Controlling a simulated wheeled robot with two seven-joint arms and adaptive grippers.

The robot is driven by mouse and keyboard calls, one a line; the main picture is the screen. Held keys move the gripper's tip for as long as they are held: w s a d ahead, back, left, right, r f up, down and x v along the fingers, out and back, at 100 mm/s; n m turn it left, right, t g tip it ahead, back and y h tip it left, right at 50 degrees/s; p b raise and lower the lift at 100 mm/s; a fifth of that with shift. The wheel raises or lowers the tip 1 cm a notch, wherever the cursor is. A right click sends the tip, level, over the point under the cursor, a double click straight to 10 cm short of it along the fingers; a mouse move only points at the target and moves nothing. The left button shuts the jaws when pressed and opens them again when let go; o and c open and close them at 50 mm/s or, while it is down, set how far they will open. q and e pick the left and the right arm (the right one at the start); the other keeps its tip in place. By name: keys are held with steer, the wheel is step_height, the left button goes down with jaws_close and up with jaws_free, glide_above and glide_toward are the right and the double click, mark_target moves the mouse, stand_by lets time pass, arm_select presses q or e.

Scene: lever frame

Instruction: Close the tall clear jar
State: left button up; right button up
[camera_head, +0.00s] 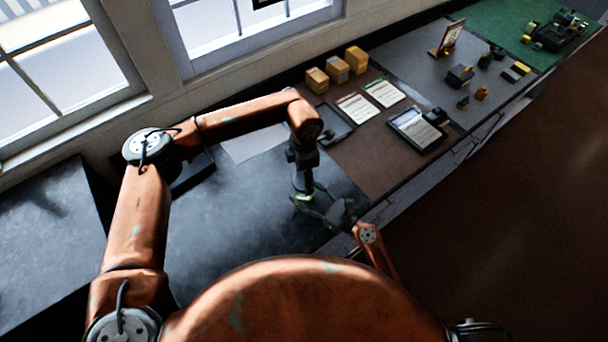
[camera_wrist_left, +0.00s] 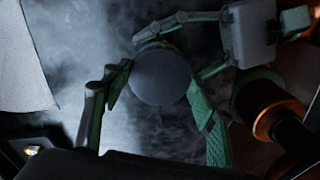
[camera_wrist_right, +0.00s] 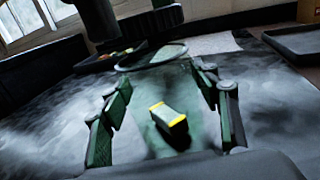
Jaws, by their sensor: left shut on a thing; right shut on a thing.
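The tall clear jar (camera_wrist_right: 152,85) stands between the fingers of my right gripper (camera_wrist_right: 165,78) in the right wrist view, its round rim at the top. A yellow and black block (camera_wrist_right: 168,117) shows through its wall. My right gripper is shut on the jar. In the left wrist view, a dark grey round lid (camera_wrist_left: 161,77) sits between the fingers of my left gripper, which is shut on it. The lid hides the jar's mouth there; I cannot tell whether they touch. In the head view, my left gripper (camera_head: 303,187) points down beside my right gripper (camera_head: 326,208).
The dark worktop (camera_head: 240,225) is clear around the grippers. A pale sheet (camera_head: 252,142) lies behind. To the right stand several small boxes (camera_head: 338,68), with papers (camera_head: 358,108) and a tablet-like tray (camera_head: 416,128) on a brown mat. Windows line the back wall.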

arm_select(q)
steer(key=shift+f, duration=0.25)
steer(key=shift+f, duration=0.55)
stand_by(0.4)
steer(key=m, duration=1.3)
steer(key=shift+m, duration=0.4)
steer(key=m, duration=0.5)
steer(key=shift+m, duration=0.4)
steer(key=m, duration=0.5)
steer(key=shift+m, duration=0.4)
steer(key=m, duration=0.5)
